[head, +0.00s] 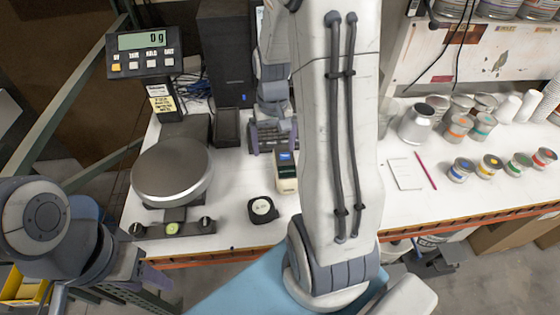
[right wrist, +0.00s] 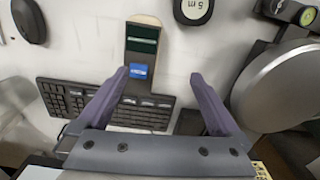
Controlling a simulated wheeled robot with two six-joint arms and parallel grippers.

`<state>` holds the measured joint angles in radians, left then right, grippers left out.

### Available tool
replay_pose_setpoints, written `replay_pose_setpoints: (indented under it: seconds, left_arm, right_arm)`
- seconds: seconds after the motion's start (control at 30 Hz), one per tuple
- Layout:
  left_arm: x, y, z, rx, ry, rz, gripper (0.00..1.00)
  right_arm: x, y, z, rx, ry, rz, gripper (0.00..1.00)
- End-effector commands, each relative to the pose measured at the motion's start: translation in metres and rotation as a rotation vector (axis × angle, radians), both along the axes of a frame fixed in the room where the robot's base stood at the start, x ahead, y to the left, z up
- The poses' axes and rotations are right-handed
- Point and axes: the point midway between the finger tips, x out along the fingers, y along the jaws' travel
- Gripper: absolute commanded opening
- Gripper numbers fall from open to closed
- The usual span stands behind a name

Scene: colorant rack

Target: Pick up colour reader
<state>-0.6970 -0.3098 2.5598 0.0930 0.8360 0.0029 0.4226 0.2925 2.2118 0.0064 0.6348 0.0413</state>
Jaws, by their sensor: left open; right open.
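The colour reader (head: 286,178) is a small upright-looking device with a pale body, dark face and blue screen, on the white table in front of the keyboard. In the right wrist view, the colour reader (right wrist: 141,48) lies ahead of my right gripper (right wrist: 160,78), left of centre, with its blue screen near the left finger. The right gripper (head: 272,148) is open and empty over the keyboard, just behind the reader in the head view. Contact cannot be told. My left gripper (head: 148,274) is at the lower left, in front of the table, open, its fingertips only partly clear.
A black tape measure (head: 262,209) lies close to the reader. A scale (head: 172,170) with a round plate stands left. The keyboard (right wrist: 100,105) is under my right gripper. Paint cans (head: 460,170) and a notepad (head: 406,174) are right. My right arm hides the table's middle.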

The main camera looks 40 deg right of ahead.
Motion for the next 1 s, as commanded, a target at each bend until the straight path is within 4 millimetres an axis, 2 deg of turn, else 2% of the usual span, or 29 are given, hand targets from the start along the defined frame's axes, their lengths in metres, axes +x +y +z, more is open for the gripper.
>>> replay_pose_setpoints:
  seconds: [0.03, 0.17, 0.4, 0.67, 0.87, 1.0]
  left_arm:
    - [0.0, 0.0, 0.002, 0.0, 0.0, 0.0, 0.5]
    - [0.0, 0.0, 0.004, 0.0, 0.0, 0.0, 0.5]
    - [0.0, 0.0, 0.01, 0.0, 0.0, -0.001, 0.5]
    - [0.0, 0.0, 0.016, 0.0, 0.0, -0.002, 0.5]
    - [0.0, 0.0, 0.03, 0.0, 0.0, -0.004, 0.5]
    - [0.0, 0.0, 0.032, 0.0, 0.0, -0.005, 0.5]
  right_arm:
    - [-0.002, -0.014, -0.002, -0.001, 0.003, -0.039, 1.0]
    - [-0.005, -0.029, -0.012, 0.0, 0.008, -0.08, 1.0]
    - [-0.005, -0.029, -0.048, 0.0, 0.009, -0.082, 1.0]
    - [-0.005, -0.03, -0.066, -0.001, 0.007, -0.082, 1.0]
    - [-0.007, -0.033, -0.09, 0.001, 0.01, -0.082, 1.0]
    - [-0.006, -0.033, -0.107, -0.001, 0.006, -0.081, 1.0]
